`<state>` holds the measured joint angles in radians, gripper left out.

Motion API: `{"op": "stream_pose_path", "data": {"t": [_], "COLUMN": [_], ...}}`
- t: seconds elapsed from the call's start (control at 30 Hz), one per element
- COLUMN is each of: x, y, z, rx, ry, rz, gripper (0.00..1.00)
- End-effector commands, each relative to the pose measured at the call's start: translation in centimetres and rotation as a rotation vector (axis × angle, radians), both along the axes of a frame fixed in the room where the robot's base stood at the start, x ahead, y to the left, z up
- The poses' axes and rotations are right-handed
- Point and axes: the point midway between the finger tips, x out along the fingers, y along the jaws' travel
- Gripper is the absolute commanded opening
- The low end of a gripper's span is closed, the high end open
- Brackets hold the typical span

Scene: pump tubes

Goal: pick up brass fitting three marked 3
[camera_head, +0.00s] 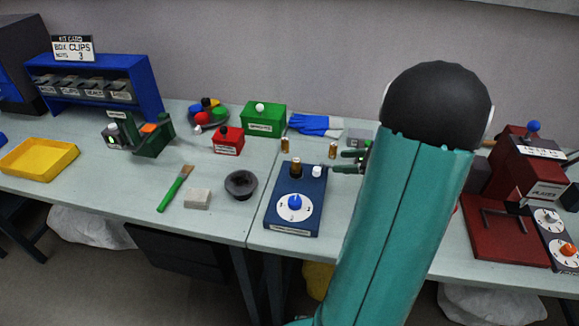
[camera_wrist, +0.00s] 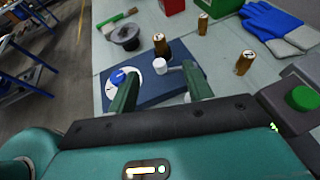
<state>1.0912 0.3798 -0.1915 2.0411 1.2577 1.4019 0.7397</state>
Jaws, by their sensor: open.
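Three small brass fittings show. One (camera_head: 285,145) stands on the table behind the blue pump box, and it also shows in the wrist view (camera_wrist: 203,24). Another (camera_head: 333,150) stands on the table to its right, close to my gripper (camera_head: 340,161); the wrist view shows it at right (camera_wrist: 244,63), outside my fingers. The third (camera_head: 296,168) stands in a dark base on the box, beyond my fingers in the wrist view (camera_wrist: 160,42). I cannot read a 3 on any. My gripper (camera_wrist: 161,89) is open and empty, above the box.
The blue box (camera_head: 283,214) carries a blue-knobbed dial and a white cap (camera_head: 318,171). Blue gloves (camera_head: 315,125), a green box (camera_head: 264,119) and a red box (camera_head: 228,141) stand behind. A dark round dish (camera_head: 240,185) sits left. A red machine (camera_head: 505,235) stands right.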

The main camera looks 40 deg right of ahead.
Motion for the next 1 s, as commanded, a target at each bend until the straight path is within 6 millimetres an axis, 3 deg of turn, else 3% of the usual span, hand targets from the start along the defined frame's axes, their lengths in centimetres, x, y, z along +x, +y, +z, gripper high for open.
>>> {"op": "stream_pose_path", "data": {"t": [0.17,0.53,1.0], "x": [-0.1,5.3,9.3], "y": [-0.5,1.8,4.0], "z": [-0.3,-2.9,-5.0], "rx": [0.018,0.018,0.018], "ry": [-0.006,-0.005,-0.004], "rz": [-0.029,-0.032,-0.026], "gripper": [0.50,0.50,0.50]}}
